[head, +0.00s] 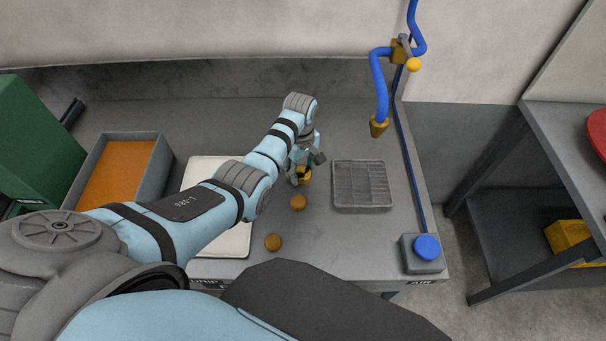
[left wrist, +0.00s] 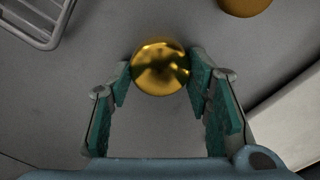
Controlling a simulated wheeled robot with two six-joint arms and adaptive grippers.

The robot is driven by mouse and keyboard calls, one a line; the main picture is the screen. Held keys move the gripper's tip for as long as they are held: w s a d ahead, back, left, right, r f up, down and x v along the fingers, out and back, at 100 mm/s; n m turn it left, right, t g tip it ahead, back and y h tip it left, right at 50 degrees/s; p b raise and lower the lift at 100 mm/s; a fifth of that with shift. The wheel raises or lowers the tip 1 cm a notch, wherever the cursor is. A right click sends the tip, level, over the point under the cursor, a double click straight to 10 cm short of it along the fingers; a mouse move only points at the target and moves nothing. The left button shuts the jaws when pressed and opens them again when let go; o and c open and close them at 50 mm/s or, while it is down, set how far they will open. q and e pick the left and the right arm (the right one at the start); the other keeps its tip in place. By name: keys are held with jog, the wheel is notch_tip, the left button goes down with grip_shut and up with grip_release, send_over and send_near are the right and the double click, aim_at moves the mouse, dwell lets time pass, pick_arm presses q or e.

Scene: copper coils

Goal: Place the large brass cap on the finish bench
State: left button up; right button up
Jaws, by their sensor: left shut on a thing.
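A shiny brass cap (left wrist: 160,68) sits between the fingertips of my left gripper (head: 304,167) in the left wrist view, and the gripper is shut on it. In the head view the cap (head: 305,174) shows small and yellow under the gripper, partly hidden by the fingers. Its height over the bench top is hard to tell. Two duller, brownish round caps lie on the bench, one just in front of the gripper (head: 298,203) and one nearer the front edge (head: 273,242). Part of one also shows in the left wrist view (left wrist: 245,5). My right gripper is out of view.
A wire rack (head: 362,185) is right of the gripper. A white mat (head: 228,243) lies partly under my left arm, beside a tray with orange contents (head: 159,182). A blue air hose (head: 378,85) hangs above. Another grey bench (head: 565,125) with a red item stands across a gap at right.

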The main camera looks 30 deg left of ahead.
aim_at(302, 171)
pick_arm(q)
jog(key=shift+s+d+r, duration=0.1)
jog(key=shift+s+r, duration=0.05)
jog(key=shift+r, duration=0.1)
jog(key=shift+f, duration=0.2)
jog(key=o, duration=1.4)
jog(key=shift+f, duration=0.1)
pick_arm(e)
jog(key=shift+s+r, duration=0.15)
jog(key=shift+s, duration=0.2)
pick_arm(q)
notch_tip(302, 171, up, 13)
jog(key=p, duration=0.3)
jog(key=shift+f, duration=0.2)
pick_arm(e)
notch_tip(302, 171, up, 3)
